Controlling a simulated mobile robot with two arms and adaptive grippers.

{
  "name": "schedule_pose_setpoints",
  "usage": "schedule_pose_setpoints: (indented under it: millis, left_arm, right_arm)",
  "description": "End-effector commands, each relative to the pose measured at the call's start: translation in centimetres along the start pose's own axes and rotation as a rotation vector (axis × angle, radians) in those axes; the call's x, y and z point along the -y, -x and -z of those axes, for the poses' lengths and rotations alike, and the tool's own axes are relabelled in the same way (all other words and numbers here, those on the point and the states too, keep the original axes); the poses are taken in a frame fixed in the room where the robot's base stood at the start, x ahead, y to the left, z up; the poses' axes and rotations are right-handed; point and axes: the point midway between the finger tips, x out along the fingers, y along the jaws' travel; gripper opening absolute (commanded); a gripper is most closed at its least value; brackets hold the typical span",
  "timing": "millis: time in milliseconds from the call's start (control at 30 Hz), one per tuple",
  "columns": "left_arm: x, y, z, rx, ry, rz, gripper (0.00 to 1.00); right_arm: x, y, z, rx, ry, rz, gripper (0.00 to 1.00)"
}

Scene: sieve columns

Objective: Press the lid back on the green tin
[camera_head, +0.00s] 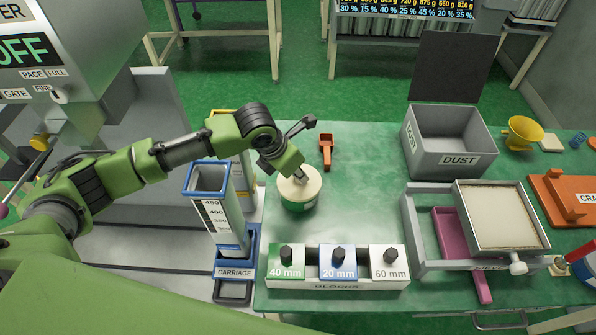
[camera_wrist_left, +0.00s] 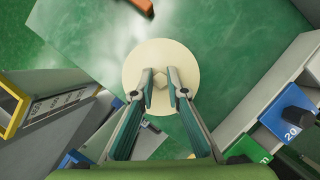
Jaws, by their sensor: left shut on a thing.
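The green tin (camera_head: 300,203) stands upright on the green table, near its left edge. Its cream lid (camera_head: 312,187) sits at the top of the tin; I cannot tell whether it is fully seated. In the left wrist view the round lid (camera_wrist_left: 160,56) fills the middle and hides the tin below. My left gripper (camera_head: 299,178) comes down from above, and in the left wrist view its fingers (camera_wrist_left: 160,92) are shut on the small knob (camera_wrist_left: 160,82) at the lid's centre. My right gripper is not in view.
Left of the tin, a blue-rimmed measuring column (camera_head: 219,240) stands on the carriage. In front is the blocks rack (camera_head: 336,283). An orange scoop (camera_head: 326,152) lies behind right. The dust box (camera_head: 450,150) and sieve tray (camera_head: 500,220) stand right, with clear table between.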

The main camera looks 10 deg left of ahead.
Motion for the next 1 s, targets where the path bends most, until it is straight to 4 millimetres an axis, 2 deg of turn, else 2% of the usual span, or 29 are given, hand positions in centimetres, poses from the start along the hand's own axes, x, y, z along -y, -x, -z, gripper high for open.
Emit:
schedule_pose_setpoints:
  millis: [1000]
  left_arm:
    - [0.02, -0.15, 0.06, 0.0, 0.0, 0.0, 0.03]
  right_arm:
    - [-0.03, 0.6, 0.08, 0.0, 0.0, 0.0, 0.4]
